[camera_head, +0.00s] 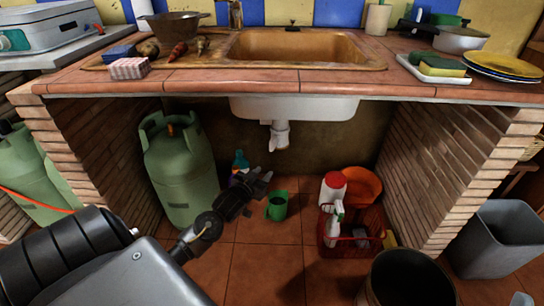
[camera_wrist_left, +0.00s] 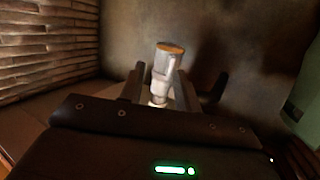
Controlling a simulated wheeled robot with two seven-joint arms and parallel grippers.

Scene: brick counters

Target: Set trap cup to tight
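The white trap (camera_head: 281,135) hangs under the sink basin, with its cup as the lower part. My left gripper (camera_head: 262,180) is below and slightly left of it in the head view, apart from it. In the left wrist view, a white pipe-like part (camera_wrist_left: 163,72) with an orange-brown end appears between the two open fingers of my left gripper (camera_wrist_left: 160,88). It seems to be the trap and looks to be beyond the fingertips. Whether the cup is loose or tight cannot be told. My right gripper is not in view.
A green gas cylinder (camera_head: 181,170) stands left under the counter. A green mug (camera_head: 277,206) sits on the floor near my left gripper. A red crate (camera_head: 348,249) with bottles is at the right, beside an orange bowl (camera_head: 365,183). Brick walls (camera_head: 445,165) bound the space.

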